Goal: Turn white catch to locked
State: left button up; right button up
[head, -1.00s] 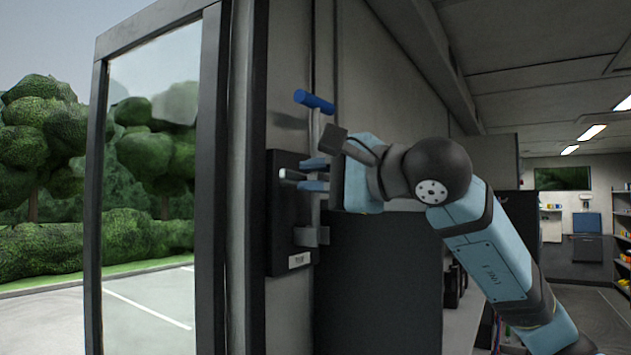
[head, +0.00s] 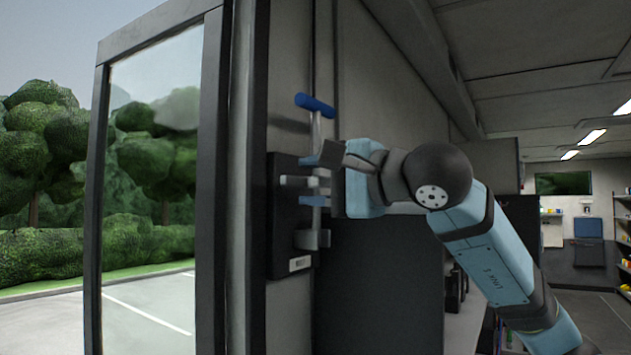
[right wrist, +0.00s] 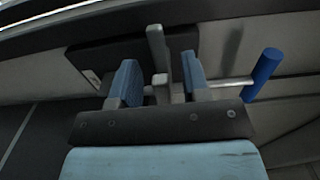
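The catch (head: 298,181), a pale grey lever, sticks out from a dark plate (head: 288,235) on the wall beside the door frame. My right gripper (head: 318,180) is at the catch, with one blue-padded finger above the lever and one below it in the head view. In the right wrist view the catch lever (right wrist: 159,52) stands between the two fingers of the right gripper (right wrist: 160,80), with a small gap showing on each side. The fingers are open. The label on the plate is too small to read. My left gripper is not in view.
A blue T-handle (head: 314,105) on a metal rod rises just above the catch; it also shows in the right wrist view (right wrist: 262,75). A glazed door (head: 150,180) is on the left. A dark cabinet (head: 380,285) stands below my right arm.

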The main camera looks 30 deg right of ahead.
jog(key=shift+s+d, duration=0.1)
jog(key=shift+s+d, duration=0.15)
jog(key=shift+s, duration=0.15)
jog(key=b+v, duration=0.2)
jog(key=v, duration=1.1)
jog(key=shift+b, duration=0.4)
